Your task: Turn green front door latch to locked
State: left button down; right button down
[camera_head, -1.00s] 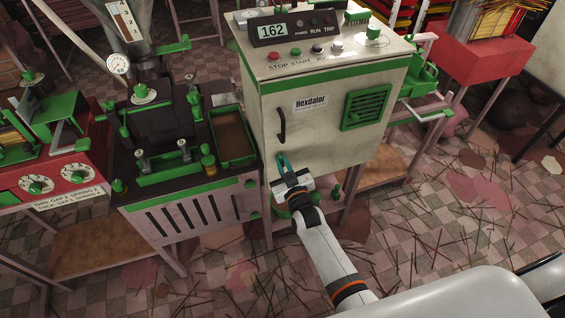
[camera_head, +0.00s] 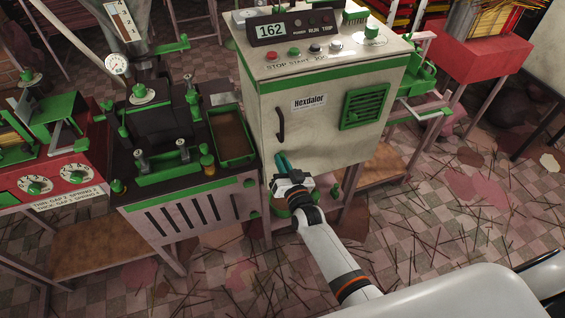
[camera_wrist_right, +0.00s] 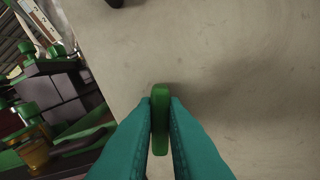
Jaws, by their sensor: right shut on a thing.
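The green latch (camera_wrist_right: 160,118) sits on the pale front door of the control cabinet (camera_head: 335,140). In the right wrist view it stands nearly upright in the picture, between the two teal fingers of my right gripper (camera_wrist_right: 160,112). The fingers are shut on it. In the head view my right gripper (camera_head: 283,163) is at the lower left of the door, below the dark handle (camera_head: 281,124), and hides the latch. My left gripper is not in view.
A green louvred vent (camera_head: 363,106) is on the door's right side. The black-topped extruder bench (camera_head: 190,150) with a green tray stands close on the left. Incense sticks litter the tiled floor on the right, which is otherwise fairly open.

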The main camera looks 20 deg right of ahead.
dwell(0.3)
jog(key=c, duration=1.5)
grip_release()
jog(key=s, duration=1.2)
jog(key=shift+d, duration=0.2)
jog(key=shift+f, duration=0.1)
jog(key=s+f+n+g, duration=0.1)
jog(key=s+f+g, duration=0.25)
jog(key=f, duration=0.45)
jog(key=s+f+n+g+y, duration=0.1)
jog(key=s+f+g, duration=0.1)
jog(key=s+f, duration=0.5)
jog(key=s+f+n+g, duration=0.1)
jog(key=s+f+g, duration=0.2)
jog(key=f, duration=0.7)
jog(key=s+d+f+n+g, duration=0.1)
jog(key=s+f, duration=0.3)
jog(key=s, duration=0.4)
jog(key=s+d+f+n+g+h, duration=0.1)
jog(key=s+d+f+g, duration=0.2)
jog(key=s, duration=0.6)
jog(key=s+d+f+n+g, duration=0.1)
jog(key=s+f+g, duration=0.3)
jog(key=s+f, duration=0.3)
jog(key=shift+s+d+g+h, duration=0.15)
jog(key=shift+s+d, duration=0.05)
jog(key=shift+s, duration=0.3)
jog(key=shift+s+d+g+h, duration=0.1)
jog(key=shift+s+d+h, duration=0.1)
jog(key=shift+s, duration=0.3)
